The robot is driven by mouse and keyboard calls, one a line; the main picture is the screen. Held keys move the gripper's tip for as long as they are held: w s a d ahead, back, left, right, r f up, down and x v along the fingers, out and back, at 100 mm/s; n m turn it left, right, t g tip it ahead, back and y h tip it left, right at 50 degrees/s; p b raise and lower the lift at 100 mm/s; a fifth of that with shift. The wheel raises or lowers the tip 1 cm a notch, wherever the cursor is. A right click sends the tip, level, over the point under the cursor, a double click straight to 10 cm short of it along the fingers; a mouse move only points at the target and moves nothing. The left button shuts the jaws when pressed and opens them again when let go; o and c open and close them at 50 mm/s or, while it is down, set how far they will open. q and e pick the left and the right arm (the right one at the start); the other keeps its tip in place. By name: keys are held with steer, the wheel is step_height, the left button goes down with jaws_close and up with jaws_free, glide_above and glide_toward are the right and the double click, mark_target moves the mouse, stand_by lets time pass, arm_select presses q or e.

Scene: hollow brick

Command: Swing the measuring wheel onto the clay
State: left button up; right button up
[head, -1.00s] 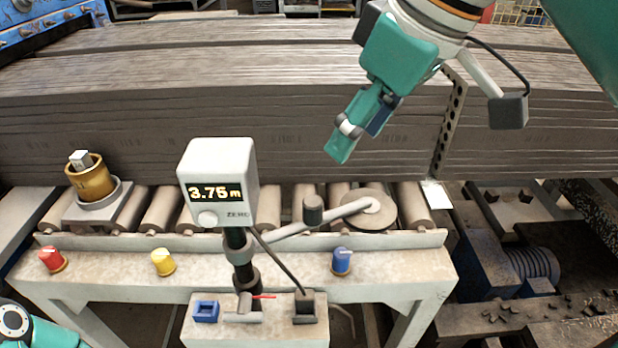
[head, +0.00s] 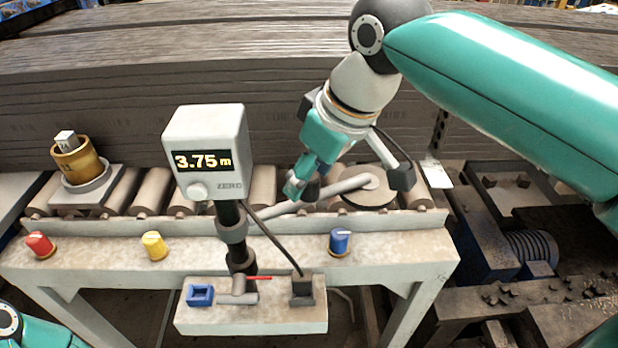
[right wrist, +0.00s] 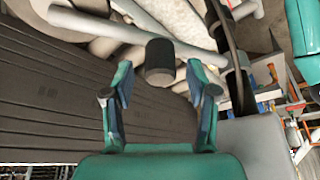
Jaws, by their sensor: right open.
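The measuring wheel (head: 368,199) is a flat disc at the right end of a pale swing arm (head: 345,186), over the rollers and in front of the clay. The swing arm also shows in the right wrist view (right wrist: 112,28). A dark knob (right wrist: 159,60) stands on that arm. The clay (head: 120,98) is a long ribbed grey-brown mass behind the rollers. My right gripper (head: 301,180) is open at the knob. In the right wrist view its open fingers (right wrist: 158,85) point at the knob, which appears between the tips with gaps on both sides. My left gripper is out of view.
A white display box (head: 208,150) reading 3.75 m stands on a post left of my right gripper. A cable runs down from it. Red (head: 40,244), yellow (head: 154,245) and blue (head: 339,241) knobs line the bench front. A brass pot (head: 74,160) sits at left.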

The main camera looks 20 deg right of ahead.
steer(key=shift+w+a+f, duration=0.15)
steer(key=shift+f, duration=0.4)
jaws_close()
